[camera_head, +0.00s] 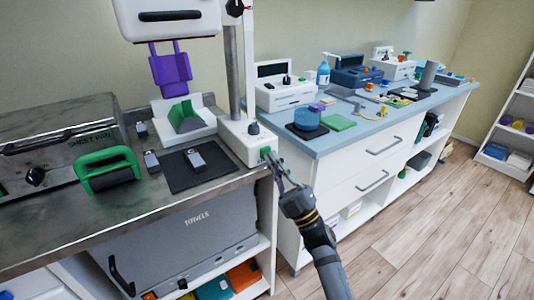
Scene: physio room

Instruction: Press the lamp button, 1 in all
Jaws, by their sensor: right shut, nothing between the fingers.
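The lamp is a white head (165,18) on a metal pole above a white base box (238,143) at the right end of the metal counter. A green button (265,152) sits on the front right face of that base, and a black knob is on its top. My right gripper (271,161) is shut and empty, with its fingertips right at the green button. I cannot tell whether they touch it, and part of the button is hidden behind them. My left gripper is out of view.
A dark mat (188,178) with a small grey device, a green-handled roller (108,170) and a metal box (60,140) are on the metal counter (110,222). A blue-topped cabinet (340,135) with several devices stands behind. The wooden floor at right is clear.

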